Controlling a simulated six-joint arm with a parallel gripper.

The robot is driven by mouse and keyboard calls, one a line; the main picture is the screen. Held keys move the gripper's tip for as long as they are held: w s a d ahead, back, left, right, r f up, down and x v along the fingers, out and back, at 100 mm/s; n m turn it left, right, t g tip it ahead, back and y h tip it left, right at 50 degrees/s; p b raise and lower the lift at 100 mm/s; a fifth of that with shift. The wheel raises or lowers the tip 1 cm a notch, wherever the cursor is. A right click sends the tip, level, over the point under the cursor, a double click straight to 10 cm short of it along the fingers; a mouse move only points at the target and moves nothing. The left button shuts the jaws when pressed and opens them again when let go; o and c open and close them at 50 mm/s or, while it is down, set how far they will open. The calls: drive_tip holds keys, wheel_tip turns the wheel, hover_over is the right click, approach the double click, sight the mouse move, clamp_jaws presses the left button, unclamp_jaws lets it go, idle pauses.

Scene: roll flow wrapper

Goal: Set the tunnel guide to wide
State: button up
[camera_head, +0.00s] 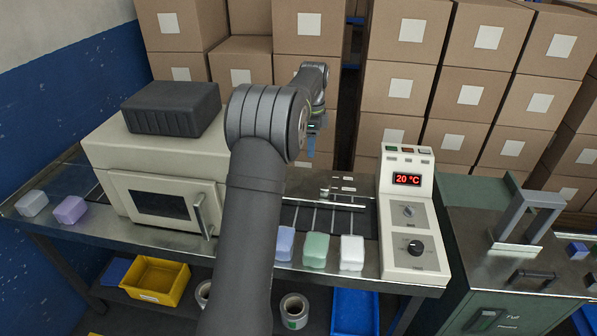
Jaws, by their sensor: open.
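A metal rail with a small upright tab (326,192) lies on the dark conveyor bed right of my arm and looks like the tunnel guide. Small printed labels (342,179) sit just behind it, too small to read, so I cannot tell its setting. The cream wrapper housing (150,165) with a dark window and a handle stands on the left. My gripper (310,152) is up behind the bed, apart from the rail, its bluish fingers pointing down. It is open, with nothing visible in it. My arm hides the middle of the bed.
A control panel (412,215) with knobs and a red 20 °C display (407,179) stands right of the bed. Purple, green and white blocks (316,248) line the front edge. Stacked cartons (400,90) close off the back. A green cabinet (480,240) is on the right.

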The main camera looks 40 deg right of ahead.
sight(324, 186)
drive_tip(key=s+d+n, duration=0.3)
drive_tip(key=s+n, duration=0.1)
drive_tip(key=n, duration=1.3)
drive_tip(key=f, duration=1.7)
drive_tip(key=shift+s+a+f, duration=0.1)
drive_tip(key=shift+a+f, duration=0.05)
drive_tip(key=shift+a, duration=0.05)
